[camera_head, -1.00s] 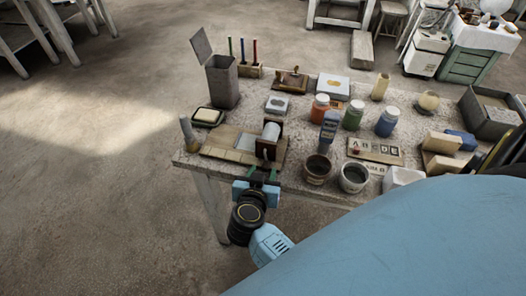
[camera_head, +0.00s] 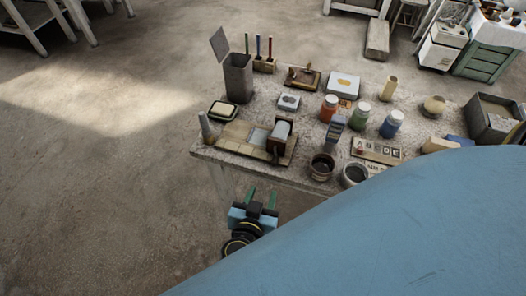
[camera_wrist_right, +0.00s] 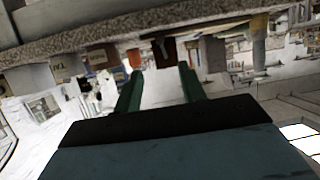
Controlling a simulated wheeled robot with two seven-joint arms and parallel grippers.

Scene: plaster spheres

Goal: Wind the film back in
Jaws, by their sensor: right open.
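A wooden board (camera_head: 289,160) lies near the table's front left corner. A pale roller (camera_head: 281,130) stands on it with a dark brown end plate. A flat tan strip (camera_head: 237,132), which may be the film, lies to the left of the roller. My right gripper (camera_head: 262,199) has green fingers, spread apart and empty. It is off the table, in front of the front edge and below the roller in the picture. The fingers also show in the right wrist view (camera_wrist_right: 160,88), where the table edge runs across the top. My left gripper is not in view.
The table (camera_head: 225,160) holds a grey bin (camera_head: 238,78), several paint jars including an orange one (camera_head: 328,109), a brown pot (camera_head: 321,167) and a grey pot (camera_head: 354,174). A grey cylinder (camera_head: 206,127) stands at the left corner.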

